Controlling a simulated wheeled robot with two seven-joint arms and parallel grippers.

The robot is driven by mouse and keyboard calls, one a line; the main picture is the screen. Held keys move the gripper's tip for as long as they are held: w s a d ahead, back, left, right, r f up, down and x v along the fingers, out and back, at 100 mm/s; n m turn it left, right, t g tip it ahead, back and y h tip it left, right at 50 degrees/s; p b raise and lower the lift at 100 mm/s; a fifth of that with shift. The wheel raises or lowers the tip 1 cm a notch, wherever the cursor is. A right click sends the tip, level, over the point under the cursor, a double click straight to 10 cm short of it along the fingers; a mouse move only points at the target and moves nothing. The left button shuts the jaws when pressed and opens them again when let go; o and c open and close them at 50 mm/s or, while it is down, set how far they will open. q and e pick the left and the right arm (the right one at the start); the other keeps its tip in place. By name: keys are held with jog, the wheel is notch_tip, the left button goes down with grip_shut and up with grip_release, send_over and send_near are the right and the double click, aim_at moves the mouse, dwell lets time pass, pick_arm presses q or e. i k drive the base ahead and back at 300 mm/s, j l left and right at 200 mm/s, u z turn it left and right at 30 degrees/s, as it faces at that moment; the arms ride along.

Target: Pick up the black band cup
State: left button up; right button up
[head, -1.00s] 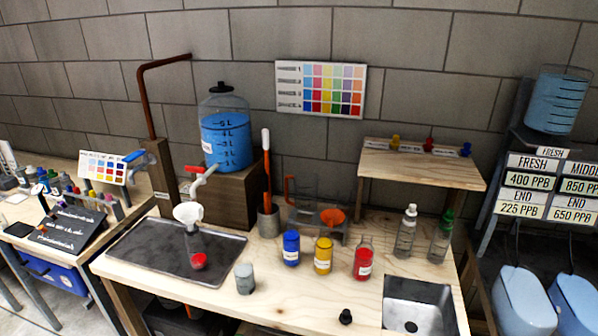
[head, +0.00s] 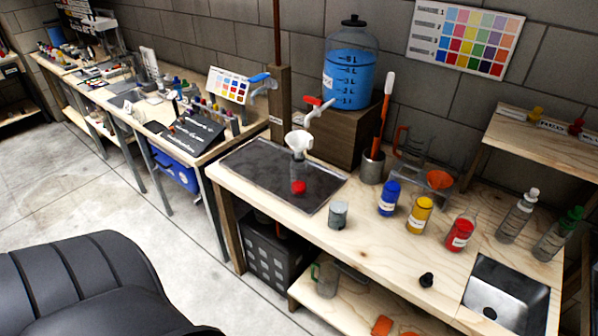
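I cannot make out a black band on any cup at this size. A small grey cylindrical cup or jar (head: 338,214) stands upright on the wooden bench, just right of the dark tray. A clear mug with a green handle (head: 325,279) stands on the lower shelf under the bench. A clear jug with an orange handle (head: 411,147) stands at the back of the bench. Neither of my grippers is in view.
The dark tray (head: 250,160) holds a bottle with a white funnel (head: 299,146). Blue (head: 389,200), yellow (head: 419,216) and red (head: 461,234) bottles stand along the bench. Open floor (head: 80,190) lies left of the bench.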

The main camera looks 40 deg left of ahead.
aim_at(338, 207)
jog(key=k+j, duration=0.35)
jog(key=j, duration=0.15)
jog(key=k+j, duration=0.35)
jog(key=j, duration=0.15)
jog(key=u, duration=0.05)
